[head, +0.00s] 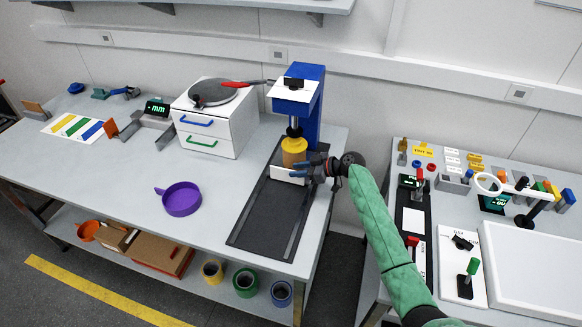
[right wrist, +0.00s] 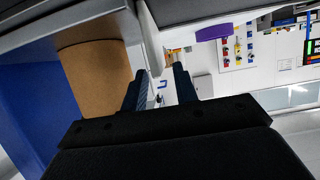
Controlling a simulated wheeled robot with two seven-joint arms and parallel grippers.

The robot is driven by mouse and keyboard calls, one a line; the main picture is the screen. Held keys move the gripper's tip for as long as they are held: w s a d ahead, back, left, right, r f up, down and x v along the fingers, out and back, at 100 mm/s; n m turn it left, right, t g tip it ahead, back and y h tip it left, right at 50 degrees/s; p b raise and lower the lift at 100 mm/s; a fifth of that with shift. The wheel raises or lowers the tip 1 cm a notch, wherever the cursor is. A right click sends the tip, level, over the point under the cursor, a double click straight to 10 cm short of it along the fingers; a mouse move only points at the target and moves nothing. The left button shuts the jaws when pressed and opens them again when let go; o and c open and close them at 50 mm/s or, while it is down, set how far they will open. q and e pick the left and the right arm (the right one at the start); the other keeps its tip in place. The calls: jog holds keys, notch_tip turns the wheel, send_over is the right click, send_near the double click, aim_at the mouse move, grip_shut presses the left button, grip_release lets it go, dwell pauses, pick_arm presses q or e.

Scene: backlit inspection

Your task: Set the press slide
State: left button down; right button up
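The press has a blue column (head: 308,120), a white top plate (head: 296,92) and a dark ram (head: 294,127). Under the ram, a yellow cylinder (head: 294,150) stands at the white slide block (head: 288,175), at the rear of a dark track (head: 265,218). My right gripper (head: 314,172) is at the block's right side, close to the cylinder; contact cannot be told. In the right wrist view its fingers (right wrist: 160,88) are apart with a gap between them, and the cylinder shows tan (right wrist: 95,80) on the left. My left gripper is not in view.
A white drawer unit (head: 214,120) with a round plate and red-handled tool stands left of the press. A purple pan (head: 181,198) sits on the left table (head: 130,180). A second table at right holds a magnifier (head: 490,184) and a white tray (head: 530,270). A gap separates the tables.

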jog(key=shift+w+a, duration=0.15)
jog(key=shift+a, duration=0.4)
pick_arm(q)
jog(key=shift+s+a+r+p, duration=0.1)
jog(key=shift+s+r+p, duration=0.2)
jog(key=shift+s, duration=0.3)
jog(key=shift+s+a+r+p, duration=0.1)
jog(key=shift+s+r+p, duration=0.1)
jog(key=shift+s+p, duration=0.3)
pick_arm(e)
jog(key=shift+f+x, duration=0.2)
jog(key=shift+x, duration=0.8)
jog(key=shift+d, duration=0.1)
jog(key=shift+c, duration=0.4)
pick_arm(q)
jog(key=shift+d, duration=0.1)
pick_arm(e)
grip_shut()
